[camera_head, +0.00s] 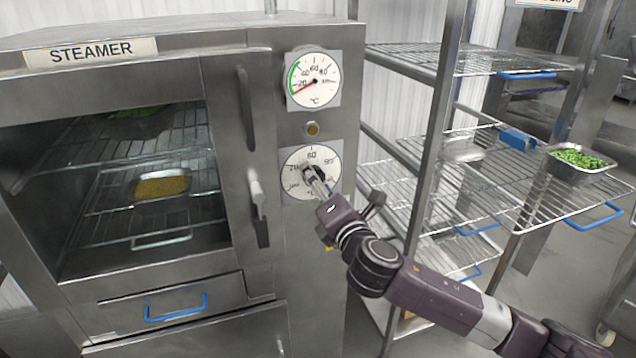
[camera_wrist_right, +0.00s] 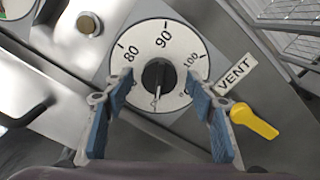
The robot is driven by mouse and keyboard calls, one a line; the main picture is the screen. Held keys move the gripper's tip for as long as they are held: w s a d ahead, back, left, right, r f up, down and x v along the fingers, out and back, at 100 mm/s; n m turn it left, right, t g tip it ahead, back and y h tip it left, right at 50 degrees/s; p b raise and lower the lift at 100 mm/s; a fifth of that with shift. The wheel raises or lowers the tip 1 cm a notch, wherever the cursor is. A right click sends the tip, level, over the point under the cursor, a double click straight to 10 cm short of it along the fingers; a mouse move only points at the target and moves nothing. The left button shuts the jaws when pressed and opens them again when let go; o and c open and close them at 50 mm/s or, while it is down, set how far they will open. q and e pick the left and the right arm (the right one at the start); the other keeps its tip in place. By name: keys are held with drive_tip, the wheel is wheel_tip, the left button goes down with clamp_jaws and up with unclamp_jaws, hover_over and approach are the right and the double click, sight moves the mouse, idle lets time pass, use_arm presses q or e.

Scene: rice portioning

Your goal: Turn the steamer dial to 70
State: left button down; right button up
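The steamer dial (camera_head: 292,160) is a white round face with a black knob on the steamer's front panel. In the right wrist view the dial face (camera_wrist_right: 139,44) shows 80, 90 and 100, and the black knob (camera_wrist_right: 158,74) has a pale line towards the picture's bottom. I cannot read the set value for certain. My right gripper (camera_head: 315,180) is in front of the dial and hides part of it. In the right wrist view this gripper (camera_wrist_right: 160,85) is open, with blue pads on either side of the knob, apart from it. My left gripper is not in view.
A temperature gauge (camera_head: 314,80) above the dial has its red needle at the low end. The steamer door (camera_head: 230,130) is shut, with a tray (camera_head: 162,203) behind its glass. A yellow VENT lever (camera_wrist_right: 254,121) is near the gripper. A wire rack (camera_head: 430,150) stands to the right.

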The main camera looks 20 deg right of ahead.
drive_tip(key=c, duration=1.1)
drive_tip(key=shift+m, duration=0.3)
drive_tip(key=m+p, duration=0.1)
drive_tip(key=m, duration=1)
drive_tip(key=shift+f, duration=0.1)
drive_tip(key=o, duration=1.1)
